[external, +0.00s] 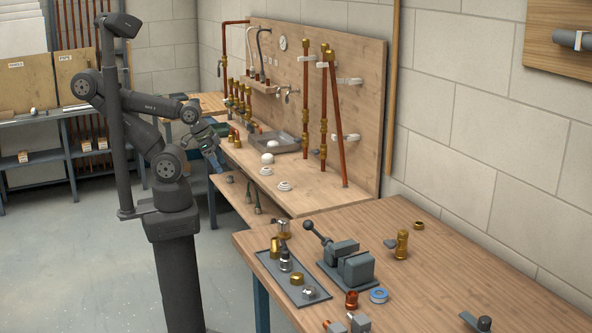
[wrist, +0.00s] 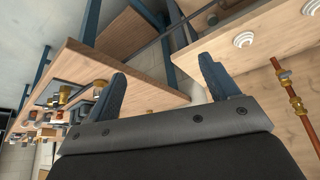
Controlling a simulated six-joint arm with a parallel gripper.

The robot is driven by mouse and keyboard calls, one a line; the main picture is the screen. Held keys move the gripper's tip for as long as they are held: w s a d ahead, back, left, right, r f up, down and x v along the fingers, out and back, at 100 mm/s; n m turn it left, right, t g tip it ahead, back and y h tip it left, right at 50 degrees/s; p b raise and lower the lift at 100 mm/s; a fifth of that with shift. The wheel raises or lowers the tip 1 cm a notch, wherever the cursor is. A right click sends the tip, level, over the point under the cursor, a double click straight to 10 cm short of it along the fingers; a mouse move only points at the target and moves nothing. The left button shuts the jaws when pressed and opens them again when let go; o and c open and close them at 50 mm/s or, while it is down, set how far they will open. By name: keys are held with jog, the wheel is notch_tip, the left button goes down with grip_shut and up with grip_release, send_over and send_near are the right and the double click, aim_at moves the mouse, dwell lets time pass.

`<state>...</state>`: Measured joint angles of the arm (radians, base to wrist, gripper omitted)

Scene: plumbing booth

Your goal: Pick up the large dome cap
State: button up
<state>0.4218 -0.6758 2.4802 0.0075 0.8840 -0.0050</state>
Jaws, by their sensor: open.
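Several white domed pieces stand on the back bench by the pegboard. Two smooth white domes (external: 267,158) (external: 273,146) are at or beside the grey tray, and I cannot tell which is the large dome cap. Two lower, stepped white caps (external: 266,170) (external: 285,185) lie nearer the front edge. The wrist view shows two stepped white caps (wrist: 243,40) (wrist: 285,11) at the upper right, beyond my right finger. My gripper (external: 215,158) hangs left of the bench, apart from all caps. Its blue fingers (wrist: 162,80) are spread and empty.
A grey tray (external: 283,139) sits on the back bench. Copper pipes with brass fittings (external: 324,100) stand along the pegboard. The front bench (external: 450,260) holds a vise (external: 347,262) and a tray of fittings (external: 268,272). A lower shelf (external: 240,203) juts out below the back bench.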

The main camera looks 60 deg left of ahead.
jog(key=w+d+r+t+h, duration=0.1)
jog(key=w+d+r+h, duration=0.3)
jog(key=w+d+r, duration=1.1)
jog(key=w+a+f+n+t+y, duration=0.1)
jog(key=w+a, duration=0.2)
jog(key=w, duration=0.4)
jog(key=w+a+f+n+y, duration=0.1)
jog(key=w+a+f, duration=0.15)
jog(key=w, duration=0.35)
jog(key=n+g+y, duration=0.3)
jog(key=n+y, duration=0.4)
jog(key=n, duration=0.4)
send_over(268, 154)
jog(key=d, duration=0.2)
jog(key=f, duration=1.6)
jog(key=s+f, duration=0.1)
jog(key=f, duration=0.7)
jog(key=shift+a+f, duration=0.15)
jog(key=shift+f, duration=0.1)
jog(key=x, duration=0.2)
jog(key=s+x, duration=0.1)
jog(key=x, duration=0.2)
jog(key=shift+f, duration=0.2)
jog(key=shift+w+a+f, duration=0.1)
jog(key=shift+f, duration=0.3)
jog(key=c, duration=1)
jog(key=shift+c, duration=0.3)
